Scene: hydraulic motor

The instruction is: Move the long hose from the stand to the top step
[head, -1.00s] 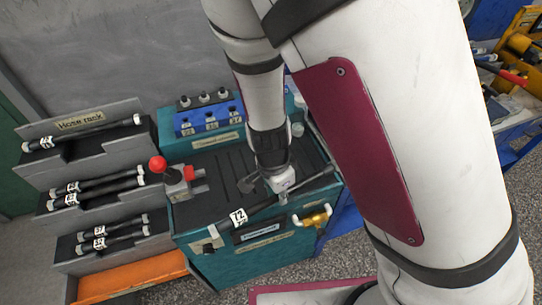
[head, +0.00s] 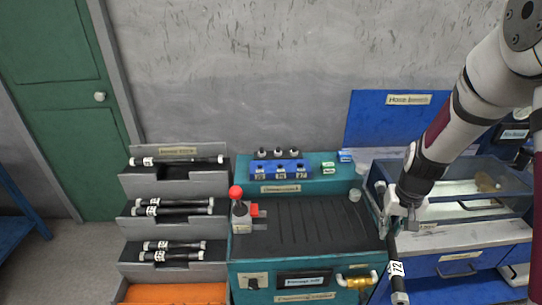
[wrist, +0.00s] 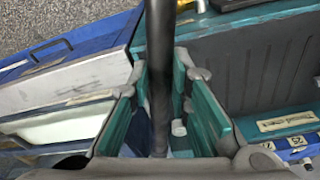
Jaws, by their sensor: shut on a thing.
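My gripper (head: 398,222) is shut on the long black hose (head: 398,284) at the right end of the teal bench. The hose carries a white 72 label and points down toward the camera in the head view. In the wrist view the dark hose (wrist: 160,60) runs between the teal finger pads. The grey hose rack (head: 178,184) stands at the left, with three steps. One black hose (head: 176,161) with white ends lies on its top step. Two hoses lie on the middle step and two on the bottom step.
The teal bench (head: 320,245) has a dark grooved top, a red-knobbed lever (head: 237,200) at its left, a blue block (head: 280,170) behind and a yellow tap (head: 355,281) in front. A clear-sided tank (head: 455,190) stands at the right. An orange surface (head: 175,293) lies below the rack.

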